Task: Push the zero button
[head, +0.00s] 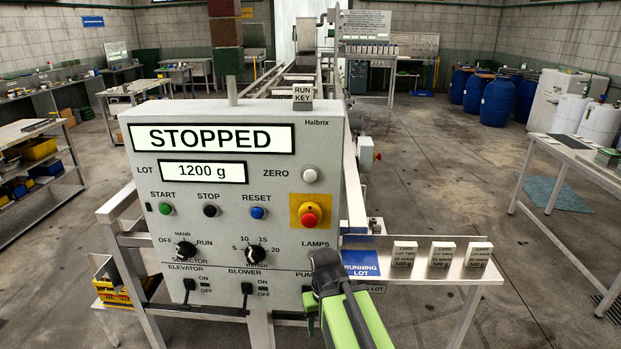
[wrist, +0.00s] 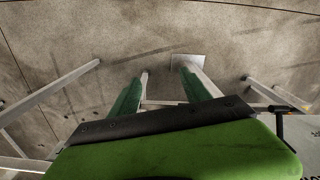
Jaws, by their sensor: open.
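The zero button (head: 310,175) is a small white round button on the upper right of the grey control panel (head: 140,285), beside the word ZERO. The panel's upper display (head: 213,138) reads STOPPED and its lot display (head: 203,171) reads 1200 g. My arm, green and black, shows at the lower right of the panel in the head view, well below the zero button; the fingertips are not clear there. In the wrist view my gripper (wrist: 166,82) is open and empty, its two green fingers apart over the floor. The zero button is not in the wrist view.
A red emergency button (head: 310,214) on a yellow plate sits just below the zero button. The blue reset button (head: 258,213) and selector knobs are further left. A metal shelf (head: 470,277) with several lot cards stands at the panel's right.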

